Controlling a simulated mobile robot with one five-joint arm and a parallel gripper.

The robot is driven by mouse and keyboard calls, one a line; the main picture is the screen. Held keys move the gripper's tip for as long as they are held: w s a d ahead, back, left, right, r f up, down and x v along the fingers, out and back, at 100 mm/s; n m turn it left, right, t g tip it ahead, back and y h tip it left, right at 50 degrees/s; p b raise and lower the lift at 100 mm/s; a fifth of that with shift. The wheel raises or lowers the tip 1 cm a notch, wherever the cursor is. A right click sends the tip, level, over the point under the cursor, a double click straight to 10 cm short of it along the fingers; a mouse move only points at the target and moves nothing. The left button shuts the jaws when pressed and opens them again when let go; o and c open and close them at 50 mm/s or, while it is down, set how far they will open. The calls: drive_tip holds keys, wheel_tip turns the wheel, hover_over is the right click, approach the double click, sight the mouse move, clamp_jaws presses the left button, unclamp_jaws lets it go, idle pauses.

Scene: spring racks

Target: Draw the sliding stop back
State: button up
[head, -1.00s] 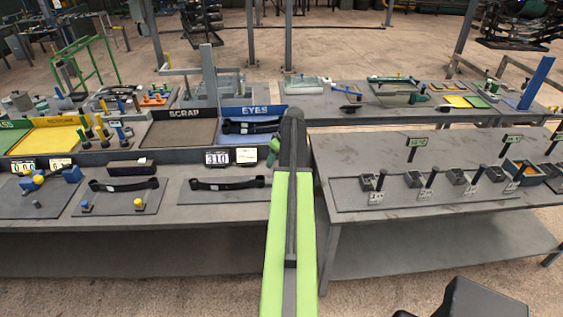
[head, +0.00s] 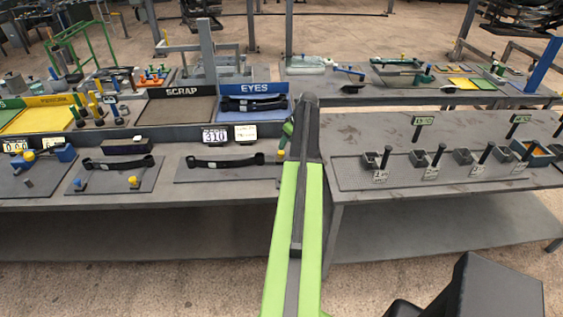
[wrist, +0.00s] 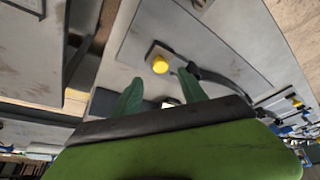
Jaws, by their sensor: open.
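A stop block with a round yellow knob (wrist: 160,65) shows in the wrist view, at the end of a dark curved leaf spring (wrist: 222,80) on a grey plate. In the head view the yellow knob (head: 281,155) shows just left of my arm, at the right end of the spring (head: 225,161). My gripper (wrist: 160,92) is open, its two green fingers apart with nothing between them. The knob appears just beyond the fingertips, near the gap; I cannot tell the exact distance. In the head view my arm mostly hides the gripper (head: 288,129).
A display reading 310 (head: 215,134) stands behind the plate. An EYES tray (head: 252,88) and a SCRAP tray (head: 182,92) lie farther back. Another plate with a spring and knobs (head: 115,175) is at left. A second bench (head: 350,205) stands at right, past a gap.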

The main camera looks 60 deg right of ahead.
sight(282, 152)
drive_tip(key=b+x, duration=0.5)
drive_tip(key=x, duration=0.2)
drive_tip(key=shift+f, duration=0.1)
clamp_jaws()
idle(1.1)
